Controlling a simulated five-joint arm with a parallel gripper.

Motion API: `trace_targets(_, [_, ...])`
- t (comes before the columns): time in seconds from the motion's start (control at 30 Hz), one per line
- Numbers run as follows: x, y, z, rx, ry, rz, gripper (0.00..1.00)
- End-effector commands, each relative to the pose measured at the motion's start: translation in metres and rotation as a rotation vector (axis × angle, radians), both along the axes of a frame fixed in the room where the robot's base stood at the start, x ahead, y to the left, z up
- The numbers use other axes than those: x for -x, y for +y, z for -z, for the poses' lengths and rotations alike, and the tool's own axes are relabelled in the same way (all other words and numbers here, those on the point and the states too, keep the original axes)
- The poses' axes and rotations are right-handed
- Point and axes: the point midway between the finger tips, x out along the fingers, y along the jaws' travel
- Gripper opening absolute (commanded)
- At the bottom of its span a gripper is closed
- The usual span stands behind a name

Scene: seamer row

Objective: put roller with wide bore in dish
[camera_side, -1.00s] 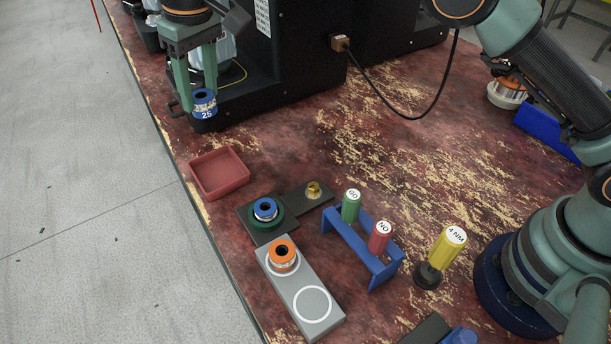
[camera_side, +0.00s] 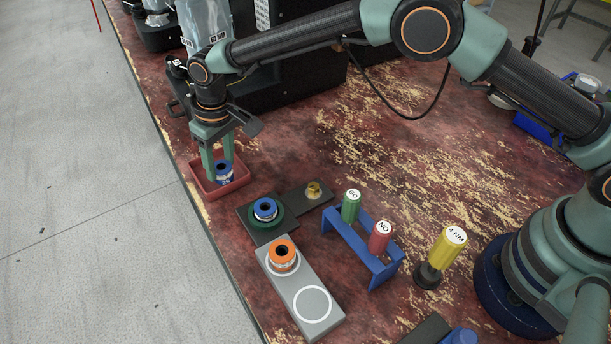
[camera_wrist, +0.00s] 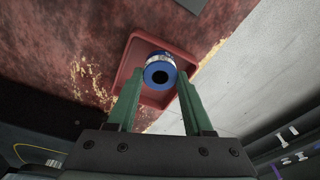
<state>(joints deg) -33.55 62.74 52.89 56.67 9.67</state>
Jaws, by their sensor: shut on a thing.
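The red square dish (camera_side: 241,181) lies near the table's left edge; it also shows in the wrist view (camera_wrist: 150,98). My gripper (camera_side: 222,178) points down over it and is shut on a blue-and-white roller (camera_side: 224,169). In the wrist view the roller (camera_wrist: 160,68) sits between the fingertips, with its dark round bore showing. The roller is within the dish's outline, low down; I cannot tell whether it touches the floor. Another blue roller (camera_side: 265,207) stands on a dark green round holder. An orange-topped roller (camera_side: 283,253) stands on a grey plate.
The grey plate (camera_side: 300,283) has an empty white ring. A blue rack (camera_side: 350,239) holds green and red handled gauges. A yellow-handled tool (camera_side: 445,246) stands to its right. A small brass part (camera_side: 313,188) sits on a dark block. Black machines stand behind.

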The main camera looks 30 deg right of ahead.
Motion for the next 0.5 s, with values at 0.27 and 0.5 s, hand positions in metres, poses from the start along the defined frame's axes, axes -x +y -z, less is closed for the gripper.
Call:
trace_targets(0.27, [-0.001, 0.0, 0.016, -0.001, -0.003, 0.0, 0.0])
trace_targets(0.5, [0.0, 0.0, 0.019, -0.001, -0.002, 0.0, 0.0])
